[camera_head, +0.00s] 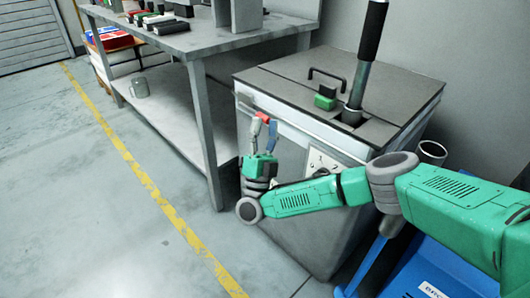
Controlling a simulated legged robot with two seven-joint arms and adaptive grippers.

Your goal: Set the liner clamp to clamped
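A grey cabinet (300,238) stands at centre right. From a slot in its top rises a tall metal lever (360,84) with a black grip, leaning slightly right. A green block (325,98) sits on the lid. A panel with numbered markings (318,161) is on the front, partly hidden by my arm. No visible label tells me which part is the liner clamp. My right gripper (264,121) points up in front of the cabinet's left front corner. Red and blue show at its fingers, too small to tell whether it is open or holds anything. My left gripper is out of view.
A blue bin (437,268) is at lower right. The floor left of the yellow line (140,175) is clear.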

